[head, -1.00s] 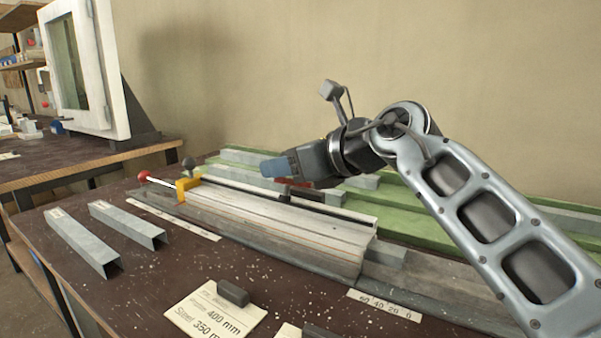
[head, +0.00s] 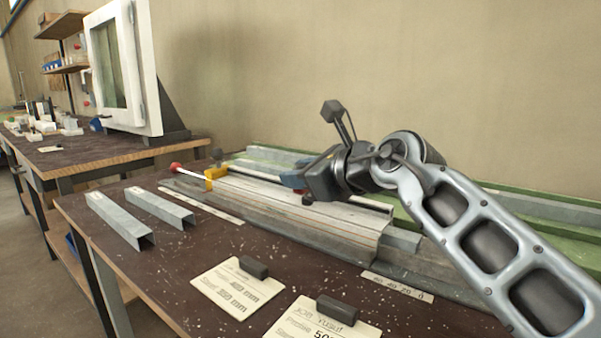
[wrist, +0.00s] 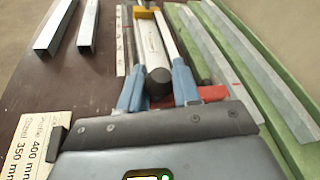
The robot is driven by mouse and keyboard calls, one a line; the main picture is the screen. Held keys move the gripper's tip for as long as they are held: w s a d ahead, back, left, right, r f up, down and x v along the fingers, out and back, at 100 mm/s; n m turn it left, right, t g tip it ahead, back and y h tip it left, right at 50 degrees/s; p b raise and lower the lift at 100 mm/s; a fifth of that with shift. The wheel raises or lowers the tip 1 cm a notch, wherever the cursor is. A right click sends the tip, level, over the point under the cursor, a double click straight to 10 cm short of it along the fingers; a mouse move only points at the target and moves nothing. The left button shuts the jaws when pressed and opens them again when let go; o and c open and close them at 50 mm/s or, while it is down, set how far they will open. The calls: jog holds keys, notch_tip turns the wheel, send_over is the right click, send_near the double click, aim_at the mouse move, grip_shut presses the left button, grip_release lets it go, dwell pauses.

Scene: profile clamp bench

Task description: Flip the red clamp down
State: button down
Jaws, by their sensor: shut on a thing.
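My gripper (wrist: 158,88) has blue fingers, which stand on either side of a black round knob (wrist: 158,78) and are shut on it in the wrist view. The red clamp (wrist: 212,93) shows as a short red piece beside the right finger, partly hidden by the finger and the gripper body. In the head view my gripper (head: 292,181) is low over the grey profile rail (head: 320,222), pointing left. A small dark part (head: 307,198) shows under it. The red clamp is hidden there, and I cannot tell its exact tilt.
A yellow clamp (head: 215,173) with a red-tipped lever (head: 176,167) is at the rail's far left end. Two metal profiles (head: 120,220) (head: 160,207) and two paper cards (head: 238,289) (head: 325,322) lie in front. Green rails (head: 270,152) run behind.

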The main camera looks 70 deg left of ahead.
jog(key=shift+w+d+f, duration=0.1)
jog(key=shift+w+f, duration=0.05)
jog(key=shift+w, duration=0.3)
jog(key=c, duration=1)
grip_release()
jog(key=shift+f, duration=0.1)
jog(key=shift+o, duration=0.8)
jog(key=shift+s, duration=0.2)
jog(key=p+v, duration=0.1)
jog(key=v, duration=0.6)
jog(key=shift+d, duration=0.35)
